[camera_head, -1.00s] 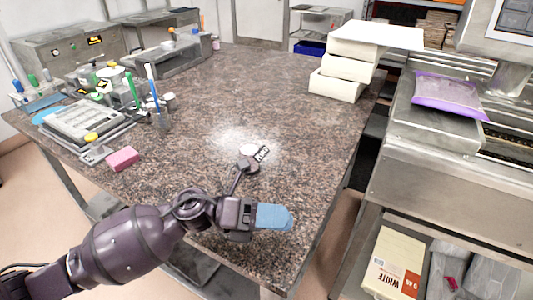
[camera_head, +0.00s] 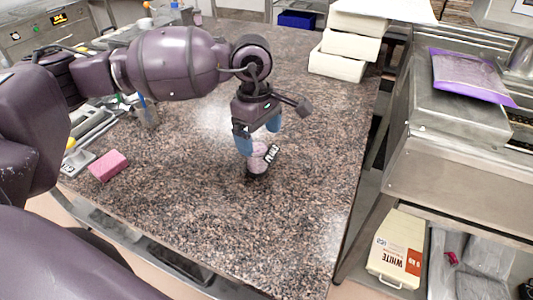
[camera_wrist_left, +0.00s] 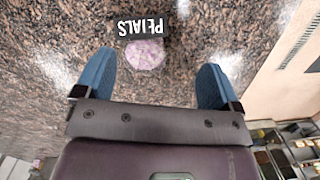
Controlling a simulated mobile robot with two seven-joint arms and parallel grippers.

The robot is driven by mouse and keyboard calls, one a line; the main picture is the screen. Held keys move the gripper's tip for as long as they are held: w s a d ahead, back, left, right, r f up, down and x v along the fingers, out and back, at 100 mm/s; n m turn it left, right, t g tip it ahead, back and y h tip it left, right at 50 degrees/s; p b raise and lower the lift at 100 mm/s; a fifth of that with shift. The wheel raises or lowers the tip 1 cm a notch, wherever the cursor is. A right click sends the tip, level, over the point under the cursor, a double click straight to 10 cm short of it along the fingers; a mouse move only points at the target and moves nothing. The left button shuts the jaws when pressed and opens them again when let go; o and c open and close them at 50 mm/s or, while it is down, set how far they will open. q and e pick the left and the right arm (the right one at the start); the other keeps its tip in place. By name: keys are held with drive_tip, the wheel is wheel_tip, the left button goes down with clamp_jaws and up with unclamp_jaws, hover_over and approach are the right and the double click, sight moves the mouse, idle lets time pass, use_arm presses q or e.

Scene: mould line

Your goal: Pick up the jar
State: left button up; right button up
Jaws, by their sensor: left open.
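The jar (camera_head: 257,163) is small, with pinkish contents and a dark label with white letters. It stands on the speckled stone table (camera_head: 210,215). In the left wrist view the jar (camera_wrist_left: 146,56) shows from above, its label reading PETALS upside down. My left gripper (camera_head: 258,136) points down just above the jar, its two blue fingers apart. In the left wrist view the open left gripper (camera_wrist_left: 157,66) has the jar between its fingertips in the picture, nearer the left finger. I see no contact with the jar. My right gripper is not in view.
A pink sponge (camera_head: 109,166) lies at the table's left. A stack of white boxes (camera_head: 340,50) stands at the back right. A metal bench with a purple-edged bag (camera_head: 468,78) stands past the right edge. The table around the jar is clear.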

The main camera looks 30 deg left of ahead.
sight(259, 158)
use_arm(q)
drive_tip(key=shift+y, duration=0.5)
drive_tip(key=shift+w+a+f, duration=0.2)
drive_tip(key=shift+w+f, duration=0.1)
drive_tip(key=shift+f, duration=1.3)
drive_tip(key=shift+w+a+f, duration=0.25)
drive_tip(key=shift+f, duration=1.35)
drive_tip(key=shift+w+a+f, duration=0.2)
drive_tip(key=shift+w+f, duration=0.1)
drive_tip(key=shift+f, duration=1.3)
